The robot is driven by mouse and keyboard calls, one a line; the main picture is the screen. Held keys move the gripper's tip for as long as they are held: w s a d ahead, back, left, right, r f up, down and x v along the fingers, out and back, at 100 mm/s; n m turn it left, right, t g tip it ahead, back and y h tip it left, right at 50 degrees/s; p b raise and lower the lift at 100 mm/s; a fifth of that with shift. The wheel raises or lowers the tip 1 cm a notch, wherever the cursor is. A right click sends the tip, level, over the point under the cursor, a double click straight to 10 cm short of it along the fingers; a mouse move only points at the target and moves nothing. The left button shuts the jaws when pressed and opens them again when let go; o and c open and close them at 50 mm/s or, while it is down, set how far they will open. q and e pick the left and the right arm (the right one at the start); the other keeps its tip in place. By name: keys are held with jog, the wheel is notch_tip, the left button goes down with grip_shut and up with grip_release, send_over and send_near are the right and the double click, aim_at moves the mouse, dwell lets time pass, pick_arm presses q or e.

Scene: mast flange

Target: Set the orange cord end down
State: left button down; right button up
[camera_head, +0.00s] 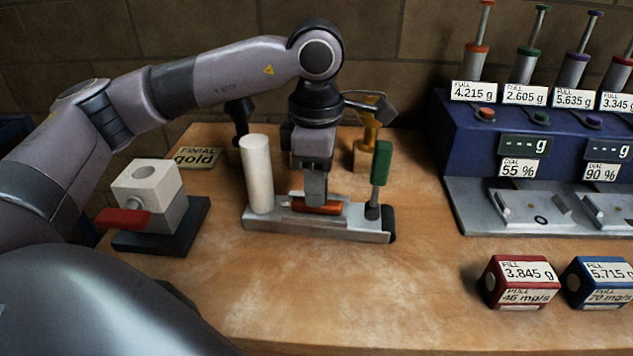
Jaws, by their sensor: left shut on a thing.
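The orange cord end (322,208) is a short orange-brown cylinder lying level. My left gripper (315,194) comes down from above and is shut on it. The cord end is at a grey metal base plate (290,236), low between a white upright post (257,175) and a green-handled lever (381,164). I cannot tell whether it touches the plate. The fingers hide part of its upper side. My right gripper is not in view.
A pale block with a red handle (124,219) stands at the left. A blue dispenser rack (470,142) and red and blue blocks (518,281) are at the right. The table's front middle is clear.

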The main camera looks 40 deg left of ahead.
pick_arm(q)
jog(key=shift+f, duration=0.2)
jog(key=c, duration=1)
grip_release()
jog(key=shift+r, duration=0.1)
jog(key=shift+r, duration=0.1)
